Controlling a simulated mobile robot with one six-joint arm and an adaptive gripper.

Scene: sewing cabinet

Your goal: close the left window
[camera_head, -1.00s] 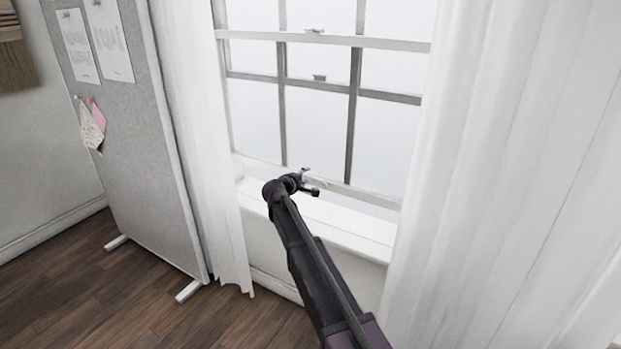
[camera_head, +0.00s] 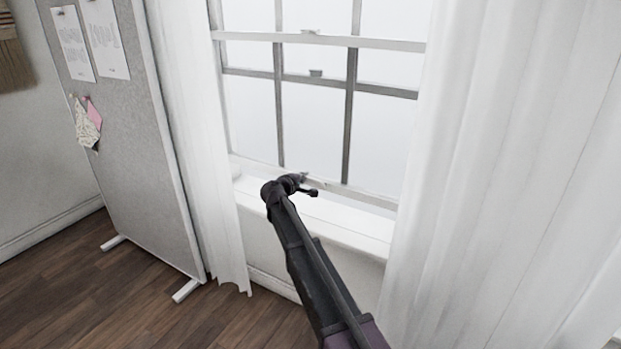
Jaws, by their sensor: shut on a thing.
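The window (camera_head: 321,125) is a white-framed sash window between white curtains. Its lower sash is partly raised: its top rail (camera_head: 330,41) shows above the darker rail (camera_head: 335,85) of the pane behind. The bottom rail (camera_head: 352,194) is just above the white sill (camera_head: 330,228). My dark gripper (camera_head: 308,187) is at the middle of this bottom rail, shut on the lower sash. The fingertips are small and the exact grip point is partly hidden by my wrist.
White curtains hang on the left (camera_head: 195,150) and right (camera_head: 490,180). A grey pinboard (camera_head: 130,150) with papers stands on feet at the left. Wooden floor (camera_head: 110,310) is open at the lower left.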

